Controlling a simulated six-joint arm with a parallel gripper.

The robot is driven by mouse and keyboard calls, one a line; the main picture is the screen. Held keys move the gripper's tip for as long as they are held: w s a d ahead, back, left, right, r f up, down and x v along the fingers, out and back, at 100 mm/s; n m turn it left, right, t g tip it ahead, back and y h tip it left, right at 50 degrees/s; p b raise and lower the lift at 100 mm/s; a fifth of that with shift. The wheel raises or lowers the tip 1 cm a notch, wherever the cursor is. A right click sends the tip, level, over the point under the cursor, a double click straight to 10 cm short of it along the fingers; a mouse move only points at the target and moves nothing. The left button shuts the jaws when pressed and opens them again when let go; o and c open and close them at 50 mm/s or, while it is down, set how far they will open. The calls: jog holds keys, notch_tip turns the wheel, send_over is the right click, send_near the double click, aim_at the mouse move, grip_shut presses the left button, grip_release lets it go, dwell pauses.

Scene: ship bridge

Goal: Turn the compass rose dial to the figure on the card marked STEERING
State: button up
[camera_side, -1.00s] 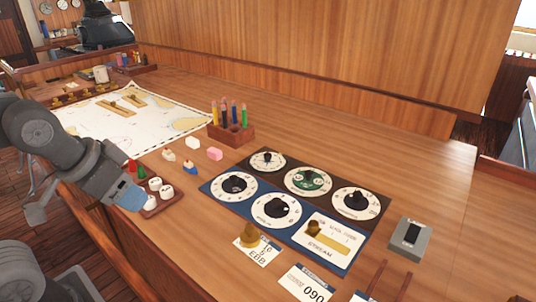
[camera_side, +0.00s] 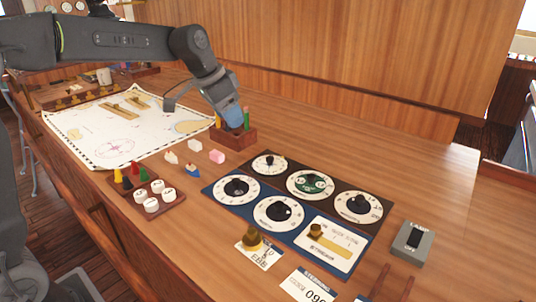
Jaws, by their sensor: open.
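Dials sit on a blue and dark panel on the wooden desk. One dial (camera_side: 310,184) has a green centre; the others are white with black knobs. Their small markings are too blurred to tell which bears the compass rose. The card marked STEERING (camera_side: 308,284) lies at the front edge of the view, cut off at the bottom, and its figure seems to read 090. My gripper (camera_side: 232,120) is over the pen rack, up and left of the dials and apart from them. Its fingertips are hard to make out; it is open, and I see nothing held.
The wooden pen rack (camera_side: 232,137) with coloured pens stands right below my gripper. A brass-knobbed piece (camera_side: 252,240) stands on another card. A grey switch box (camera_side: 412,242) is at right. A tray (camera_side: 165,208) of pieces and a chart (camera_side: 90,140) lie left.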

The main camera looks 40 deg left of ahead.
jog(key=m, duration=0.1)
send_near(270, 157)
jog(key=shift+h, duration=0.3)
jog(key=x, duration=0.8)
jog(key=shift+w+a+f, duration=0.1)
jog(key=shift+a+f, duration=0.15)
jog(key=shift+f, duration=0.05)
jog(key=c, duration=0.9)
